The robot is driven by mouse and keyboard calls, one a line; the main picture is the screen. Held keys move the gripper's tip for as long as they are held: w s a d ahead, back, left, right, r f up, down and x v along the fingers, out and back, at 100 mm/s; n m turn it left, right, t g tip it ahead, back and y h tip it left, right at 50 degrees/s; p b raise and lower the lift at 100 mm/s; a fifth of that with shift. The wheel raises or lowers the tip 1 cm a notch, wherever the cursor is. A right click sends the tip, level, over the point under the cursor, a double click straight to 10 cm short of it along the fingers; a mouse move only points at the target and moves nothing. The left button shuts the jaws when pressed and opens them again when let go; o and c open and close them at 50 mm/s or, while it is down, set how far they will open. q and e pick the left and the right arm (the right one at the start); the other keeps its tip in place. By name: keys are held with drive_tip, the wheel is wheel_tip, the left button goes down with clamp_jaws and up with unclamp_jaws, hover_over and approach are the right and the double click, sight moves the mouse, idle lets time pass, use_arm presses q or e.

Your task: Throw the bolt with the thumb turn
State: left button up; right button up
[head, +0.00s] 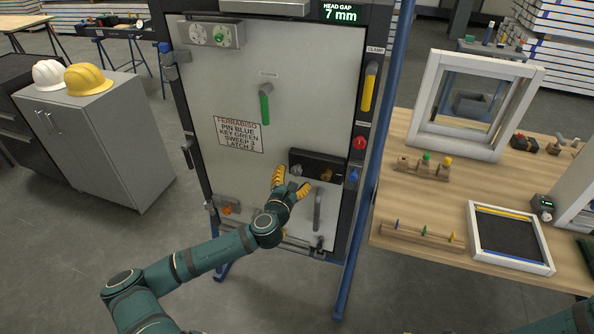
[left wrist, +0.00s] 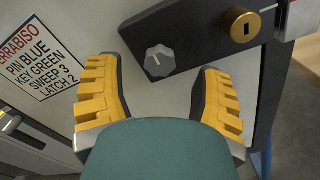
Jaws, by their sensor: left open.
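The thumb turn is a small grey knob (head: 296,170) on the left part of a black lock plate (head: 322,160) on the pale door panel (head: 230,80). No contact with the knob shows in the left wrist view. My right gripper is not in view.
A grey lever handle (head: 318,210) is below the plate, and a green handle (head: 265,103) above it. A text sign (head: 238,134) is to the left. A wooden workbench (head: 400,205) with a white frame (head: 418,100) stands at the right, and a grey cabinet (head: 110,135) at the left.

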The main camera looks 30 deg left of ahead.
sight(296, 173)
use_arm(q)
drive_tip(key=shift+x, duration=1.95)
clamp_jaws()
